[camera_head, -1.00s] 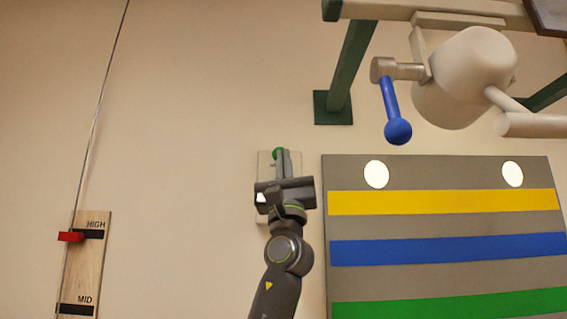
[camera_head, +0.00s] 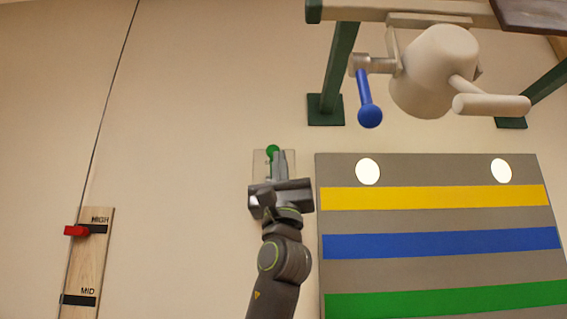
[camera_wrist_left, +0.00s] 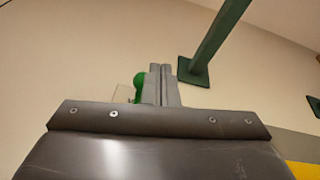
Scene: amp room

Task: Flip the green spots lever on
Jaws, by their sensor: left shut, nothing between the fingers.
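The green lever (camera_head: 272,151) shows as a round green knob at the top of a small pale wall plate (camera_head: 259,168). Its stem is mostly hidden behind my gripper. My left gripper (camera_head: 279,156) is shut and empty, its fingertips pointing up just right of and below the knob. In the left wrist view the knob (camera_wrist_left: 139,82) sits close against the left side of the shut fingers (camera_wrist_left: 160,70). I cannot tell whether they touch. My right gripper is not in view.
A panel with yellow, blue and green stripes (camera_head: 440,222) stands right of the plate. Above it are a green wall bracket (camera_head: 338,75) and a pale drum with a blue-knobbed lever (camera_head: 367,103). A red slider (camera_head: 76,231) on a wooden scale is at left. Bare wall lies between.

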